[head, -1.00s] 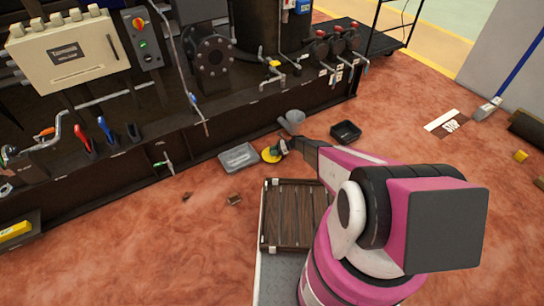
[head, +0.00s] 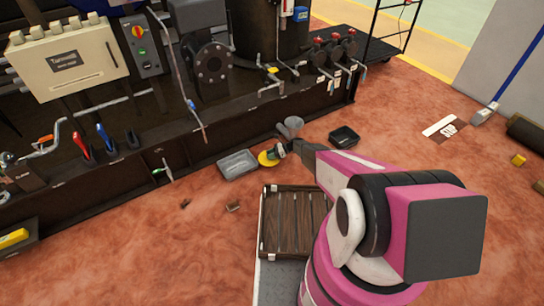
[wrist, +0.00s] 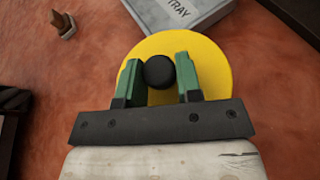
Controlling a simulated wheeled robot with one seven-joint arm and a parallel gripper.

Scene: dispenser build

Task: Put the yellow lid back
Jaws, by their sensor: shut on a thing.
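The yellow lid (head: 267,159) is a round disc low over or on the reddish floor, just right of the grey tray. In the wrist view the lid (wrist: 213,68) has a round black knob (wrist: 159,72) at its middle. My gripper (wrist: 160,80) has its two green fingers on either side of the knob and is shut on it. In the head view my gripper (head: 280,150) reaches in from the right at the lid. I cannot tell whether the lid touches the floor.
A grey tray (head: 238,164) lies left of the lid, a grey funnel-like piece (head: 293,122) behind it, and a black tray (head: 344,137) to the right. The dark machine base (head: 120,170) runs along the back. Small brown pieces (head: 233,207) lie in front; a wooden-topped platform (head: 293,220) is nearer.

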